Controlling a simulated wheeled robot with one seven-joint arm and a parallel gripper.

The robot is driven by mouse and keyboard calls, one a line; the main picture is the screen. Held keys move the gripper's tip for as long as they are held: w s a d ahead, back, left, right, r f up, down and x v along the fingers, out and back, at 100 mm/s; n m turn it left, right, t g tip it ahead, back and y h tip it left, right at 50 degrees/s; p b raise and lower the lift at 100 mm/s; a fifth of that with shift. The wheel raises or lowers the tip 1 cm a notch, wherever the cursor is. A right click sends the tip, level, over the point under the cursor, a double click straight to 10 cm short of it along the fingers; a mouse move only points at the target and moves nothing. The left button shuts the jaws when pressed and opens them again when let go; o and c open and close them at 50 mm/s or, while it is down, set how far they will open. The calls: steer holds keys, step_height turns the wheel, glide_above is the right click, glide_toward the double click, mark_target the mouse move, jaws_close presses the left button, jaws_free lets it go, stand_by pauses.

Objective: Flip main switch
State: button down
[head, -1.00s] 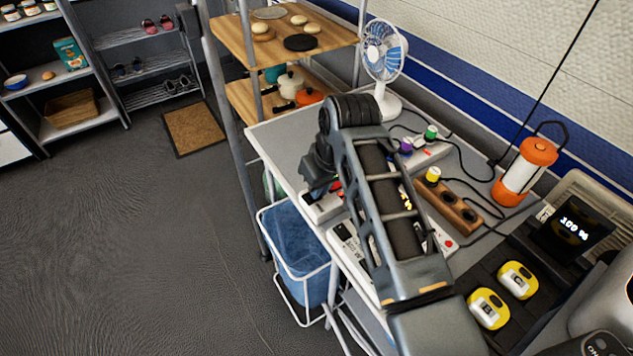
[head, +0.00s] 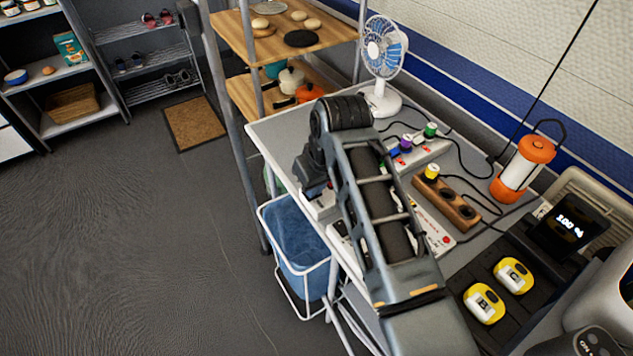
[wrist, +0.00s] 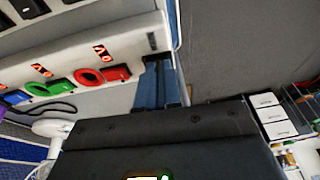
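A long white power strip (wrist: 120,32) fills the upper left of the wrist view. It has several lit red-orange switches and red, green and blue plugs. A small dark rectangular switch (wrist: 152,41) sits near its right end; I cannot tell for sure that it is the main switch. Contact cannot be told. In the head view my gripper (head: 312,178) points down over the white strip end (head: 319,206) at the table's left edge. My arm hides much of the strip.
A fan (head: 384,60), a wooden socket block (head: 446,203), an orange lantern (head: 523,170) and loose cables share the table. Yellow devices (head: 485,304) and a lit display (head: 570,220) stand at right. A blue bin (head: 295,235) is below the table edge.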

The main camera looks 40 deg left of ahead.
step_height(320, 180, up, 5)
steer(key=p, duration=0.4)
steer(key=shift+s+f+p, duration=0.1)
steer(key=shift+f+p, duration=0.1)
steer(key=shift+p, duration=0.1)
steer(key=b+v, duration=0.2)
steer(key=v, duration=0.7)
steer(key=shift+w+d+r, duration=0.2)
steer(key=shift+w+d, duration=0.1)
steer(key=shift+w, duration=0.1)
